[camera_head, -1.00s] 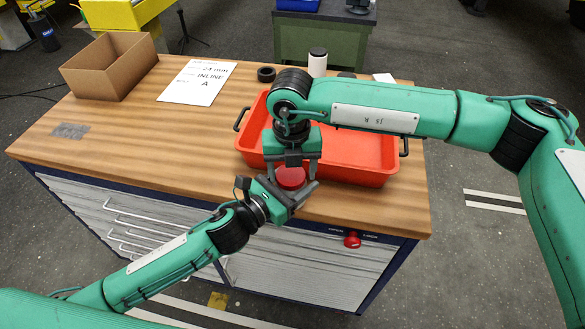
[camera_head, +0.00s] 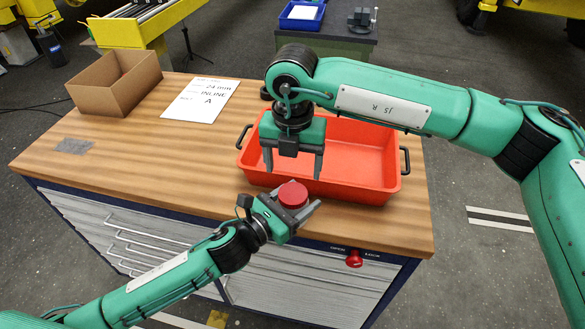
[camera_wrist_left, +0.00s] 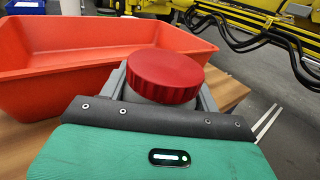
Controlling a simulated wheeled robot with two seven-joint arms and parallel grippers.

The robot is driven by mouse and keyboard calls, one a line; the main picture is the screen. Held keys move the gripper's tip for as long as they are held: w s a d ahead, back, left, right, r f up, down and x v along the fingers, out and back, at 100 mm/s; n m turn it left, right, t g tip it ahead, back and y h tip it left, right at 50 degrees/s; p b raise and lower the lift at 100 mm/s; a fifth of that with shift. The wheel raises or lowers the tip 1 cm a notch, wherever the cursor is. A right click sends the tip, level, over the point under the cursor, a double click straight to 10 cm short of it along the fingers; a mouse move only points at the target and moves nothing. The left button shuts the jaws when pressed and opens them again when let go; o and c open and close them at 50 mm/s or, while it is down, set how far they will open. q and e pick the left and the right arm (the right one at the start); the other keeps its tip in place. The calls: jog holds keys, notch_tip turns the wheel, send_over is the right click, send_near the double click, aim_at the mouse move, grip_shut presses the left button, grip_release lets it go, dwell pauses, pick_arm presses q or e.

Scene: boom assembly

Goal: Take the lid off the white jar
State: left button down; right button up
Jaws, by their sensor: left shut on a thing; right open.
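A jar with a ribbed red lid (camera_head: 293,194) is held upright in my left gripper (camera_head: 291,212), near the front edge of the workbench. The left wrist view shows the lid (camera_wrist_left: 165,74) seated on top; only a little of the pale greyish jar body (camera_wrist_left: 150,98) shows under it, between the fingers. My left gripper is shut on the jar body, below the lid. My right gripper (camera_head: 293,164) points down with its fingers apart and empty, above and behind the lid, in front of the red tray.
The red tray (camera_head: 358,165) with black handles stands behind the jar and looks empty where visible. A cardboard box (camera_head: 112,92) and a printed sheet (camera_head: 200,100) lie at the back left.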

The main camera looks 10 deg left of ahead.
aim_at(292, 193)
jog(key=shift+f, duration=3.85)
jog(key=c, duration=1)
jog(key=shift+d+n, duration=0.1)
jog(key=shift+n, duration=1.6)
jog(key=o, duration=1.1)
jog(key=shift+c, duration=0.2)
jog(key=shift+a, duration=0.2)
